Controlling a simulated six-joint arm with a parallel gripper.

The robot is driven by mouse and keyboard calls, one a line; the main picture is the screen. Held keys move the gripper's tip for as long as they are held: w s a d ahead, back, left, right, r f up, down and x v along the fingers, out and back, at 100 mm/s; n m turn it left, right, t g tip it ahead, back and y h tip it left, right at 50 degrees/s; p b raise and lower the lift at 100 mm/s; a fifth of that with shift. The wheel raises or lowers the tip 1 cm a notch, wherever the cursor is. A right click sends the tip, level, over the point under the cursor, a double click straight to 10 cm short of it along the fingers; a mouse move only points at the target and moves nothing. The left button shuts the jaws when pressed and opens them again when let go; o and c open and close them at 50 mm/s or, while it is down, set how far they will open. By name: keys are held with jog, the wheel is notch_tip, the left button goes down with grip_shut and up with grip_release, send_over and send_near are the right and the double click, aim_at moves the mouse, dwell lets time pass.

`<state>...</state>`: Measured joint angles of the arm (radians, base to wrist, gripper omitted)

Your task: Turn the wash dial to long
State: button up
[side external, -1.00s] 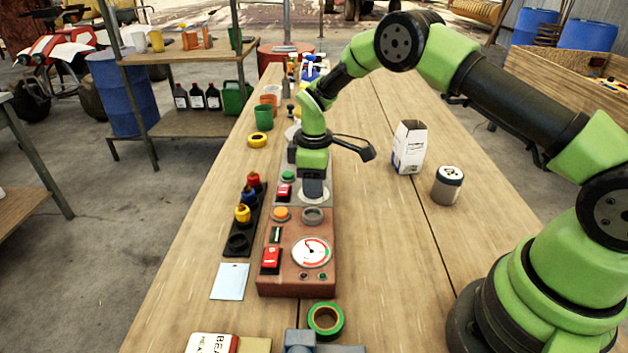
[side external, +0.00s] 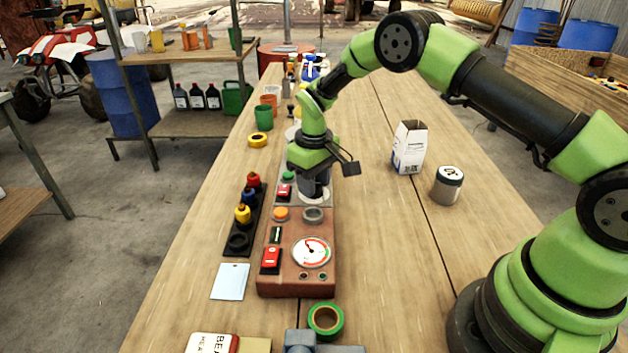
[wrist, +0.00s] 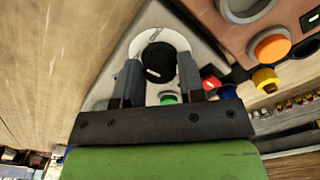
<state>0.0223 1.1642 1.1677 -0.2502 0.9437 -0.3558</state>
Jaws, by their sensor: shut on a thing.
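The wash dial's black knob (wrist: 158,62) stands on a round white plate (wrist: 176,38) on a grey panel (wrist: 208,58) in the wrist view. A short pale mark shows on the knob's top; I cannot read any setting labels. My gripper (wrist: 159,78) points down with one finger on each side of the knob and is shut on it. In the side view my gripper (side external: 315,192) hides the knob, and only the edge of the white plate shows below the fingers.
A green button (side external: 288,176) and a red switch (side external: 284,191) sit just left of the gripper. A brown panel with a gauge (side external: 312,252) and an orange button (side external: 281,214) lies nearer. A carton (side external: 409,150) and a can (side external: 447,186) stand right.

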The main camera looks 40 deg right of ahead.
jog(key=m, duration=0.3)
jog(key=shift+m, duration=2.2)
jog(key=o, duration=0.9)
notch_tip(320, 180, up, 10)
jog(key=shift+f, duration=0.1)
